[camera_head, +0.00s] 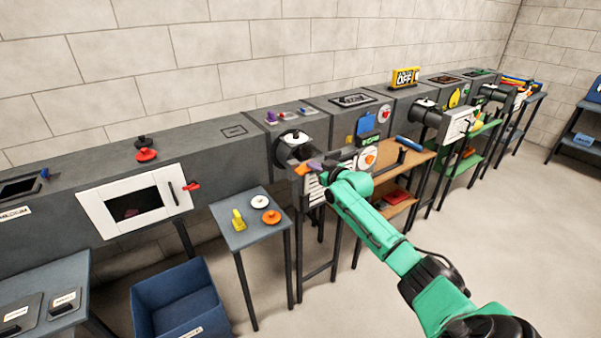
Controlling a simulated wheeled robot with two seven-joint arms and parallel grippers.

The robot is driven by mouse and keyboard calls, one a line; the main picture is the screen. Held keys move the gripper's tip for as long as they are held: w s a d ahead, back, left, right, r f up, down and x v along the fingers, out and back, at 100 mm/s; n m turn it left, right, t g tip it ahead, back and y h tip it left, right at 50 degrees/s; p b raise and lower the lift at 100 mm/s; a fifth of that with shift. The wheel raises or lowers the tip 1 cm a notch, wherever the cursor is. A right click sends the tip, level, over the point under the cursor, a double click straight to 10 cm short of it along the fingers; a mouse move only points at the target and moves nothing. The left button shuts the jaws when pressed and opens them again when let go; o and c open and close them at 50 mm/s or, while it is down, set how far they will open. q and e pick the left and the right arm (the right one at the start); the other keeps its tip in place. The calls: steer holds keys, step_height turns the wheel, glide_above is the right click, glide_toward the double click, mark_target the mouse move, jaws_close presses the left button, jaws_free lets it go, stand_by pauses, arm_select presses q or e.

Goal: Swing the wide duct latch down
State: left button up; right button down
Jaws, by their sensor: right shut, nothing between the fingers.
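My green right arm reaches in from the lower right. Its gripper (322,176) is shut and empty, at the front of a duct unit with a white slatted panel. My arm hides part of the panel. My left gripper is out of view.
A small grey table (240,235) holds a yellow piece, a white disc and an orange disc. A blue bin (152,303) stands on the floor. A wooden-topped shelf (415,160) stands behind my arm. The floor at right is clear.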

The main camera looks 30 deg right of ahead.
steer(key=s+a+r+p, duration=0.1)
steer(key=s+r, duration=0.5)
steer(key=s, duration=0.3)
steer(key=shift+s+a+r+p, duration=0.15)
steer(key=shift+s+a+p, duration=0.2)
steer(key=shift+a+p, duration=0.05)
